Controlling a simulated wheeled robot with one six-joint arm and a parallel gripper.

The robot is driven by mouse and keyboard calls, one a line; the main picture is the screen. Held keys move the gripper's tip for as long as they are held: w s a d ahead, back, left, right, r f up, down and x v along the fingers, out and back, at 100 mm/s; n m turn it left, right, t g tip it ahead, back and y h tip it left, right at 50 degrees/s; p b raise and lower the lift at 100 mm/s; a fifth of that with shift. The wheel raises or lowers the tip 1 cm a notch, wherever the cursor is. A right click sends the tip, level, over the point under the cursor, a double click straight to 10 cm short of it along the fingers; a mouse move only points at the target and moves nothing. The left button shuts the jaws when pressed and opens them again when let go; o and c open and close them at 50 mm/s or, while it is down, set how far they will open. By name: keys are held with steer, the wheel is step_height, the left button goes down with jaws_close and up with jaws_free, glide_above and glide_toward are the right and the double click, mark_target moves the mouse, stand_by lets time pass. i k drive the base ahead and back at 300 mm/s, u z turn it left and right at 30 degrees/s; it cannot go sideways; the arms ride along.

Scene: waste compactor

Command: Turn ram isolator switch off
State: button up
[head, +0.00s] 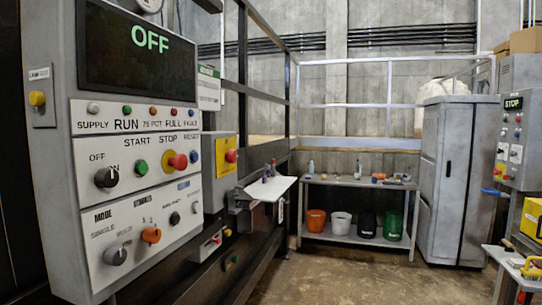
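No label that I can read says ram isolator, so I cannot tell which switch it is. The grey control panel (62,150) stands close on the left, and its screen (135,50) reads OFF. A black rotary knob (106,178) with OFF and ON marks sits on the panel's middle plate. My gripper is not in view.
A dark railing (287,100) runs behind the panel. A bench (355,184) with buckets below stands at the back, beside a grey cabinet (455,170). Another control box (513,145) with a STOP display is at right. The concrete floor (350,275) between is clear.

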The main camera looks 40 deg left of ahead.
mark_target(231, 156)
steer(key=u, duration=0.35)
steer(key=i, duration=1.05)
steer(key=u, duration=0.75)
